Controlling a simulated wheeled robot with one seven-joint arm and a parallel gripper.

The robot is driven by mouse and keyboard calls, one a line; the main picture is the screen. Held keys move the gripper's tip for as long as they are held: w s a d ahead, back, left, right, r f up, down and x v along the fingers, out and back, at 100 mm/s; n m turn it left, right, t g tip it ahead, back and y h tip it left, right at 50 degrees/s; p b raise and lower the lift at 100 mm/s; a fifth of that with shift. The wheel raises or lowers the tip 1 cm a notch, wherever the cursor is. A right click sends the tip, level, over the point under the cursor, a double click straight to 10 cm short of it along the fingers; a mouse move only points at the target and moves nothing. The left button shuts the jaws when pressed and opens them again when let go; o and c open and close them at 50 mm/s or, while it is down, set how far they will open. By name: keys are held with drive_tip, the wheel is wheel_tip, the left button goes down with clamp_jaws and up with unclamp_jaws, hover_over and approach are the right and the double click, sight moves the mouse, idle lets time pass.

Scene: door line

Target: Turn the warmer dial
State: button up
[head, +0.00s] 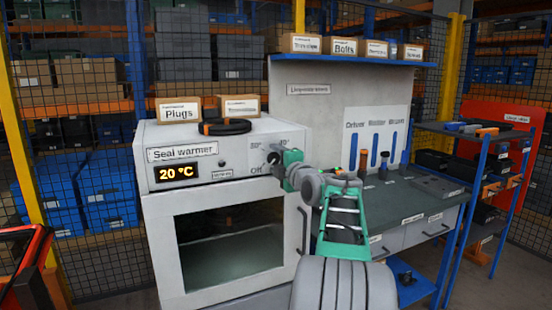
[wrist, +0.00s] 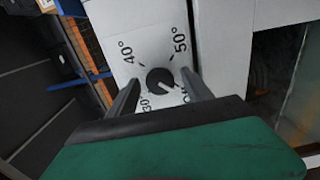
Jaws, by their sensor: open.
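The warmer dial is a round black knob (wrist: 160,81) with a white pointer mark, set on the white panel of the seal warmer (head: 240,140). In the wrist view the mark points to the lower right, towards the partly hidden Off label; 30°, 40° and 50° stand around the dial. My gripper (head: 281,166) is at the panel's right part and hides the dial in the head view. In the wrist view my gripper (wrist: 161,77) is open, with one finger on each side of the dial. I cannot tell whether the fingers touch it.
The warmer's display (head: 178,173) reads 20 °C. Below is a glass oven door (head: 230,235) with a handle (head: 303,230) at its right. A workbench (head: 425,205) stands to the right.

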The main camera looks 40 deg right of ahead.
clamp_jaws()
idle(0.6)
